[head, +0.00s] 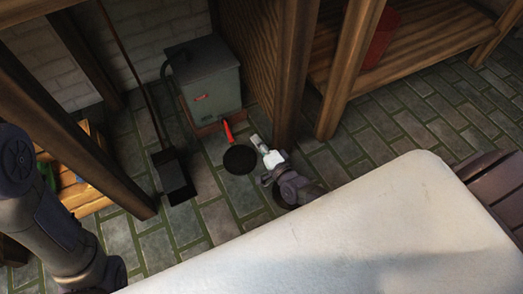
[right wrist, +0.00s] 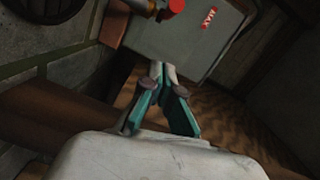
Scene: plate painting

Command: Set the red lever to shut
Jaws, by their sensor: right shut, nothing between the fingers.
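The red lever (head: 228,132) sticks out low at the front of a grey-green metal box (head: 208,80) by the wall. In the right wrist view a red rounded part of the lever (right wrist: 176,6) shows at the top edge, next to a brass-coloured fitting. My right gripper (head: 258,142) is just right of the lever in the head view, apart from it. In the right wrist view its fingertips (right wrist: 163,70) are together and empty, in front of the box (right wrist: 185,42). My left arm shows at the left, but its gripper is not in view.
A dark round grate (head: 240,159) lies in the tiled floor below the lever. A long-handled black dustpan (head: 172,175) stands left of it. A wooden post (head: 292,75) rises right of the box. A wooden crate (head: 75,190) is at the left.

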